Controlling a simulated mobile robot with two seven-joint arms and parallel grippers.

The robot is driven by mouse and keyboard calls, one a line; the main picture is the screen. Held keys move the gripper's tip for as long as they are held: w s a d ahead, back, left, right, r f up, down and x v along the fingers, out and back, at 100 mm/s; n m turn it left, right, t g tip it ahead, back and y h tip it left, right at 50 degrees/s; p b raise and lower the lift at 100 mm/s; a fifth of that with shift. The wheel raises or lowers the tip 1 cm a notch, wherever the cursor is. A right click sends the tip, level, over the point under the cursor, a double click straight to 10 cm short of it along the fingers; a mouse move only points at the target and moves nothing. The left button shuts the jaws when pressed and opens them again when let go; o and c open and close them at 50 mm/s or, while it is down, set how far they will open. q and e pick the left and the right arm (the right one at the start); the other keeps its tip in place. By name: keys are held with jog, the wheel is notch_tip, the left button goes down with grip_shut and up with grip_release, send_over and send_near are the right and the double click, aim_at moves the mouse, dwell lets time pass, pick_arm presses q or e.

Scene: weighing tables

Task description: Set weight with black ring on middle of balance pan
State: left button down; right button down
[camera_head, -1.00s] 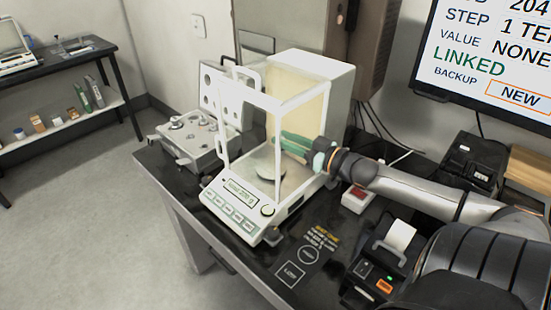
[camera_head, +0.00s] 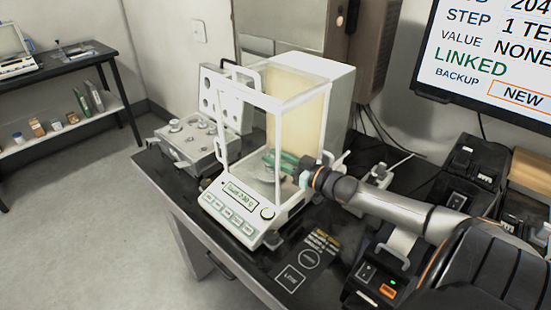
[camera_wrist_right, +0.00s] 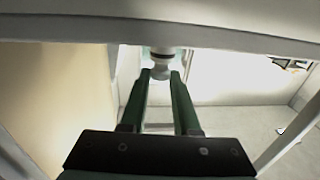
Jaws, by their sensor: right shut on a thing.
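My right gripper (camera_head: 272,158) reaches into the balance's glass chamber from the right, its green fingers low over the pan. In the right wrist view my right gripper (camera_wrist_right: 161,76) is shut on a metal weight (camera_wrist_right: 161,72), with a dark ring (camera_wrist_right: 161,51) around it. The balance (camera_head: 228,205) has a white frame and a lit display. Its round pan (camera_head: 257,172) is partly hidden by the fingers. I cannot tell whether the weight touches the pan. My left gripper is not in view.
The chamber's white posts and top bars (camera_head: 278,103) stand close around my right gripper. A case of weights (camera_head: 188,140) with an open lid is to the left. A printer (camera_head: 385,270) stands at the front right. A monitor (camera_head: 490,55) hangs at the back right.

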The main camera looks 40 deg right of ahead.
jog(key=c, duration=0.6)
grip_release()
jog(key=shift+c, duration=0.2)
jog(key=shift+r, duration=0.1)
jog(key=shift+s+d, duration=0.1)
jog(key=shift+s, duration=0.4)
jog(key=s+d+p, duration=0.2)
jog(key=s, duration=0.8)
jog(key=shift+s, duration=0.4)
